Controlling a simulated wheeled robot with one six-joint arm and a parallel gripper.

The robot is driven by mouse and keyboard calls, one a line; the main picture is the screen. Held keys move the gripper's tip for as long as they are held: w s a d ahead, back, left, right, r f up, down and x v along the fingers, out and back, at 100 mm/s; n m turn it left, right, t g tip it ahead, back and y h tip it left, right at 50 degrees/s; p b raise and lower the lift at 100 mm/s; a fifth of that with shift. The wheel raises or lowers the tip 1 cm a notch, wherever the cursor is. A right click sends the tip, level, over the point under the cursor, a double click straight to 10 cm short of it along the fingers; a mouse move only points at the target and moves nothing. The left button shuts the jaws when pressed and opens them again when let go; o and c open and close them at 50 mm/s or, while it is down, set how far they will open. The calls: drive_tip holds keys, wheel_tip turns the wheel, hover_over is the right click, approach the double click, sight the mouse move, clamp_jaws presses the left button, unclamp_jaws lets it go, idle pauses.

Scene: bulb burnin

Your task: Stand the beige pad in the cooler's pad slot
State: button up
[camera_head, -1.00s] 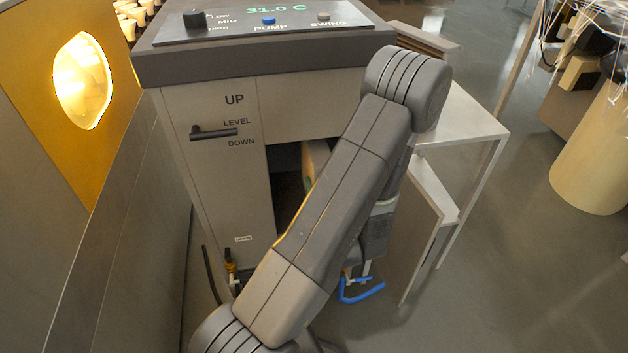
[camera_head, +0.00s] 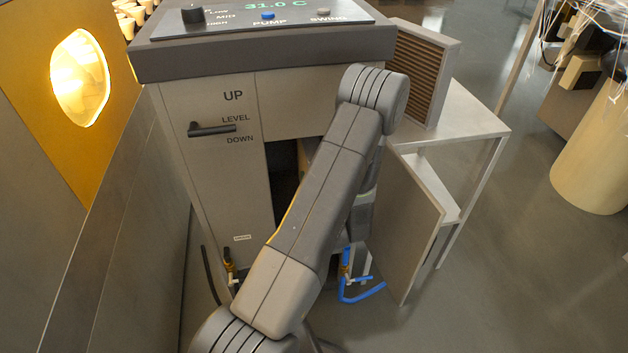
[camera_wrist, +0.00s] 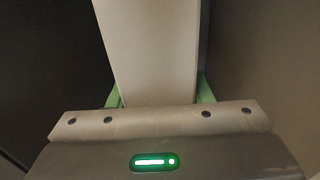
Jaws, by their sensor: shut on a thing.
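The cooler (camera_head: 300,100) stands in the middle of the head view with a dark opening (camera_head: 285,190) in its front, which looks like the pad slot. My arm hides the opening's right part. My gripper (camera_wrist: 160,95) shows in the wrist view with a green finger on each side of a pale beige slab, the pad (camera_wrist: 150,50). It is shut on the pad, which stretches away from the palm between dark surfaces. A sliver of the pad (camera_head: 305,155) shows at the opening in the head view. The pad's far end and its seating are hidden.
A door panel (camera_head: 405,225) hangs open on the cooler's right. A framed, brown-ribbed panel (camera_head: 420,75) stands on the white side table (camera_head: 465,120). Blue tubing (camera_head: 360,292) is low in front. A lever (camera_head: 212,129) is on the cooler's left front. A grey wall (camera_head: 130,220) is at left.

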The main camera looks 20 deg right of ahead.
drive_tip(key=shift+w+f, duration=0.2)
drive_tip(key=shift+f, duration=0.1)
drive_tip(key=shift+f, duration=0.2)
drive_tip(key=o, duration=1.2)
drive_tip(key=shift+r, duration=0.2)
drive_tip(key=v, duration=1.2)
drive_tip(key=shift+s, duration=0.1)
drive_tip(key=shift+d, duration=0.1)
